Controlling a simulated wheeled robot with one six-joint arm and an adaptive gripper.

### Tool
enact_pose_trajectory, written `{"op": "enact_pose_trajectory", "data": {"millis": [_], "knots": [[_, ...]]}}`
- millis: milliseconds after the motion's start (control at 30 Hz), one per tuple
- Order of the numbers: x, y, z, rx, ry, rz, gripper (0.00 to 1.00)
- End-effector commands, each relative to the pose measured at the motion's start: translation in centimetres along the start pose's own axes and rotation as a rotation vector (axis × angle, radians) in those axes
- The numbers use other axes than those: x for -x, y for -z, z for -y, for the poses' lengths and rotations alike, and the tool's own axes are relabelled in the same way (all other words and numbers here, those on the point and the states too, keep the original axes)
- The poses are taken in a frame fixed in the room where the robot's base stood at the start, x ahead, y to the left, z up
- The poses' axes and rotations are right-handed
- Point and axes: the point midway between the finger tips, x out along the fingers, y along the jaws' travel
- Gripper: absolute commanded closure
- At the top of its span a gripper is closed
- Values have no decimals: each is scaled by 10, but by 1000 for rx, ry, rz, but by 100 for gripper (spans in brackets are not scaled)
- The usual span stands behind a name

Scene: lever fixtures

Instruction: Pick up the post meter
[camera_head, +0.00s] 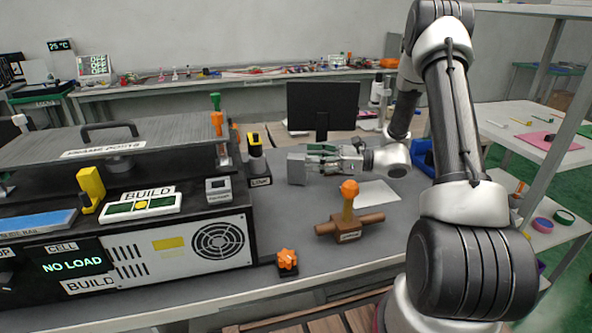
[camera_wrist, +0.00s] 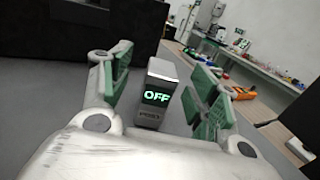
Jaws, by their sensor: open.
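The post meter is a small upright grey box (camera_wrist: 157,97) with a lit green "OFF" display and a label on its lower front. In the wrist view it stands between the green-padded fingers of my gripper (camera_wrist: 166,84), with a gap on both sides. In the head view the grey box (camera_head: 296,168) stands on the bench just left of my gripper's fingertips (camera_head: 312,160). My gripper is open, low and level with the bench. How deep the meter lies between the fingers is hard to tell.
Left is a dark cabinet (camera_head: 180,258) with levers and a small meter (camera_head: 218,190). A yellow-and-black post (camera_head: 256,155) on a LINK block stands left of the post meter. In front are an orange-knobbed lever (camera_head: 349,205) and an orange knob (camera_head: 287,261). A monitor (camera_head: 322,103) stands behind.

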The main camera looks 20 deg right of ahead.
Motion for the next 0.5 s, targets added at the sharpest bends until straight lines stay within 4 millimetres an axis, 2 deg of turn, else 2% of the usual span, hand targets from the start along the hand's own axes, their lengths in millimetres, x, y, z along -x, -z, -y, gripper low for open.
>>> {"op": "enact_pose_trajectory", "data": {"millis": [333,500], "knots": [[-47,4,4,1,-2,-1,39],[-51,4,5,1,0,-2,39]]}}
